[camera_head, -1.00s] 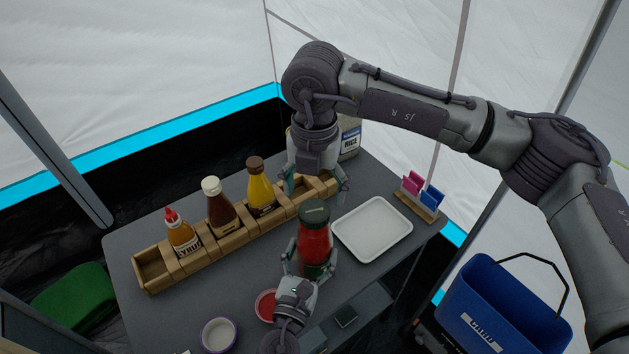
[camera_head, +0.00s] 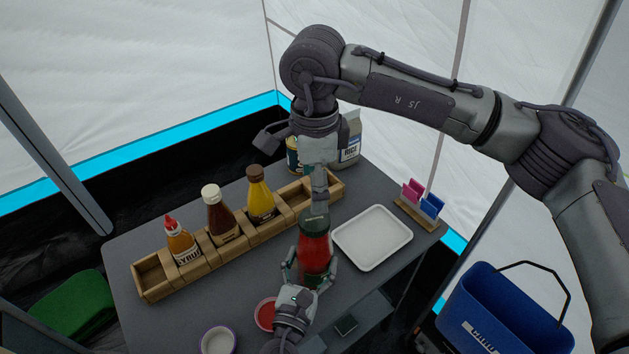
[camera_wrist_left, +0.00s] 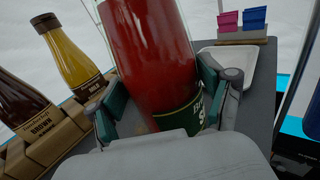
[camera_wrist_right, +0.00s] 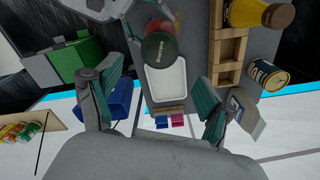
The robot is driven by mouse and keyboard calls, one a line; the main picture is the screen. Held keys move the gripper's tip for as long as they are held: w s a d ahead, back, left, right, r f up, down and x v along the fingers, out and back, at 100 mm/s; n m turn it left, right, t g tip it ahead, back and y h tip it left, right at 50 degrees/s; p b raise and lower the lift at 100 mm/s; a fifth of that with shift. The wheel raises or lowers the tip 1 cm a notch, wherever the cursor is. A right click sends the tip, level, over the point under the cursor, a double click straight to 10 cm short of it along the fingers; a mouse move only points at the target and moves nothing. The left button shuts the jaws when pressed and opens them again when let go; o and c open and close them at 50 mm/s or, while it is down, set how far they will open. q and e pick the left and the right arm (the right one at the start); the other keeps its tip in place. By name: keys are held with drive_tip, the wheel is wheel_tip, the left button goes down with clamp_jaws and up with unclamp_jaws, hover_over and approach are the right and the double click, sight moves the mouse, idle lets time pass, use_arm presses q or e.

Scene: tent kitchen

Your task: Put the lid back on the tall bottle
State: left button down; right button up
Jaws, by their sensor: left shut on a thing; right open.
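The tall red bottle (camera_head: 316,250) stands on the table with a dark green lid (camera_head: 314,219) at its top. In the right wrist view the round lid (camera_wrist_right: 159,48) covers the bottle's top; I cannot tell whether it is fully seated. My left gripper (camera_head: 311,270) is shut around the lower part of the bottle, and the left wrist view shows its fingers on both sides of the red body (camera_wrist_left: 155,60). My right gripper (camera_head: 319,188) is just above and behind the lid, its fingers seen nearly edge-on. In the right wrist view it is open (camera_wrist_right: 158,90), with nothing between its fingers.
A wooden rack (camera_head: 151,272) with syrup (camera_head: 181,243), brown (camera_head: 221,216) and yellow bottles (camera_head: 260,200) stands left. A white tray (camera_head: 373,238) lies right of the red bottle. Bowls (camera_head: 218,338) sit in front, a can (camera_head: 292,156) and bag (camera_head: 351,140) behind.

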sight(314, 219)
drive_tip(key=shift+r+n, duration=0.1)
drive_tip(key=shift+n, duration=0.4)
drive_tip(key=shift+f, duration=4.05)
drive_tip(key=c, duration=1.2)
drive_tip(key=o, duration=1.3)
drive_tip(key=shift+o, duration=0.2)
drive_tip(key=shift+r, duration=0.1)
